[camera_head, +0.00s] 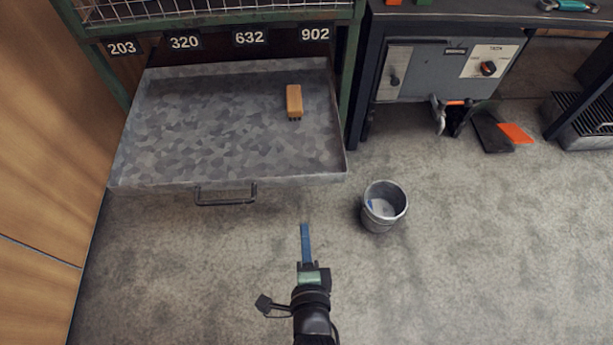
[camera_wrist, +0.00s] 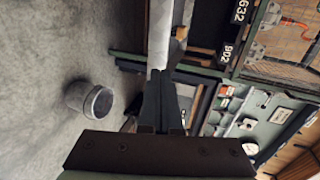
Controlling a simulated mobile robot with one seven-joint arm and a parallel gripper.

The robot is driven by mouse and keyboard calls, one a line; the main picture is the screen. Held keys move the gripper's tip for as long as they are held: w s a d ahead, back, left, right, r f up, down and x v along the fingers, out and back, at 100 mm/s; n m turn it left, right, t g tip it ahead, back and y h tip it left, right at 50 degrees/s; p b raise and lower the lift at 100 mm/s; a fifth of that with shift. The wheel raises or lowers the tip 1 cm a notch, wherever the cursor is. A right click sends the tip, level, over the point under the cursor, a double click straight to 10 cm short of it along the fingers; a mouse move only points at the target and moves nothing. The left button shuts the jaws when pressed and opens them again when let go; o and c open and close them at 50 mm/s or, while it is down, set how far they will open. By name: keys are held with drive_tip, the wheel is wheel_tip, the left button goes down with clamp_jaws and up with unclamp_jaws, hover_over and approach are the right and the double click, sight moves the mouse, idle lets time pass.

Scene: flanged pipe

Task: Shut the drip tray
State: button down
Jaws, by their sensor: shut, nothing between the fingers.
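The drip tray (camera_head: 235,110) is a wide, mottled grey metal pan pulled well out from the green-framed rack. Its bar handle (camera_head: 226,200) is on the front face, left of my gripper. A wooden brush (camera_head: 294,101) lies in the tray on its right side. My gripper (camera_head: 304,228) is shut and empty, in front of the tray's right part and apart from it in the head view. In the wrist view the closed fingers (camera_wrist: 158,75) point towards the tray's edge (camera_wrist: 160,35), with the brush (camera_wrist: 179,42) beside it; the handle cannot be made out there.
A metal bucket (camera_head: 384,205) stands on the floor right of my gripper; it also shows in the wrist view (camera_wrist: 90,99). A grey cabinet (camera_head: 445,70) and a dustpan (camera_head: 492,132) are at the right. A wooden panel (camera_head: 45,150) bounds the left.

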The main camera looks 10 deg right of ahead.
drive_tip(key=b, duration=0.5)
approach(300, 177)
drive_tip(key=x, duration=0.5)
drive_tip(key=shift+f, duration=0.45)
drive_tip(key=shift+w+d+r+b, duration=0.15)
drive_tip(key=shift+w+b, duration=0.2)
drive_tip(key=shift+w, duration=0.35)
drive_tip(key=shift+w, duration=0.15)
